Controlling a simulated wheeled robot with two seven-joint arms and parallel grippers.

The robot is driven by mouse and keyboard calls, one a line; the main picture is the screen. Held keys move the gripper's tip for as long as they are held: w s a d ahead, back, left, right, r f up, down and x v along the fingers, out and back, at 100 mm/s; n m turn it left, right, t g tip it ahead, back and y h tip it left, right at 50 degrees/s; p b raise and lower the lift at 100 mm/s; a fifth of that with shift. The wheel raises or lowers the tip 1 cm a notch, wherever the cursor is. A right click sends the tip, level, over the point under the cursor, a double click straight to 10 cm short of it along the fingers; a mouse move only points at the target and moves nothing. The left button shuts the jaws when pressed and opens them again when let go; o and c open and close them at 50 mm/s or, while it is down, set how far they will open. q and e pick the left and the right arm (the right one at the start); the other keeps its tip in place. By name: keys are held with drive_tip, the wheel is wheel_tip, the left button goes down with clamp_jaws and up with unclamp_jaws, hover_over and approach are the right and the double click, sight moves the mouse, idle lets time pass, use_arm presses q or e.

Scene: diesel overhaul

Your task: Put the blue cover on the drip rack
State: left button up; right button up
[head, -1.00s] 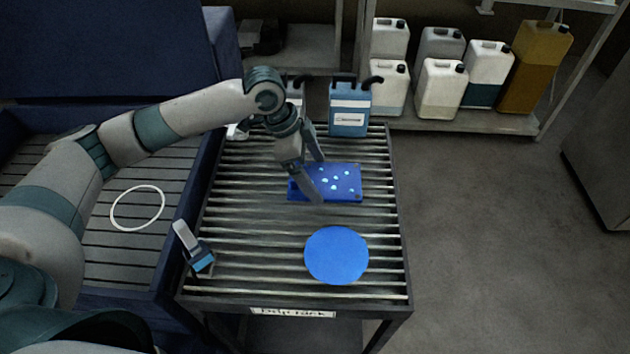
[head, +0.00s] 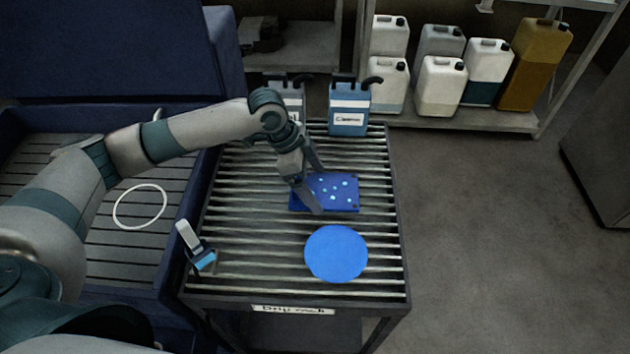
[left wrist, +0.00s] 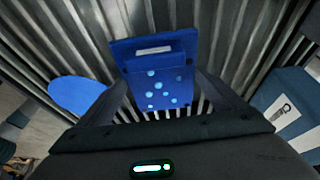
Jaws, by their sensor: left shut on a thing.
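The blue cover (head: 345,193) is a flat rectangular plate with several pale spots and a raised block with a light label, best seen in the left wrist view (left wrist: 152,68). My left gripper (head: 318,189) is shut on it, one finger on each side. The cover is over the middle of the drip rack (head: 250,270), a slatted metal table with a label on its front edge. I cannot tell whether the cover touches the slats. My right gripper is not in view.
A blue disc (head: 336,254) lies on the rack in front of the cover. A brush-like tool (head: 196,248) is at the left edge. A blue container (head: 349,108) stands at the back. A white ring (head: 140,207) lies in the basin at left. Bare slats surround the cover.

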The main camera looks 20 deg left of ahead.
use_arm(q)
drive_tip(key=o, duration=1.5)
drive_tip(key=shift+c, duration=0.2)
drive_tip(key=shift+r, duration=0.15)
drive_tip(key=shift+a+r, duration=0.15)
drive_tip(key=shift+r, duration=0.1)
drive_tip(key=b+v, duration=0.2)
drive_tip(key=v, duration=0.8)
drive_tip(key=shift+s+a+r, duration=0.15)
drive_tip(key=shift+a+r, duration=0.1)
drive_tip(key=shift+r, duration=0.4)
drive_tip(key=shift+f, duration=0.1)
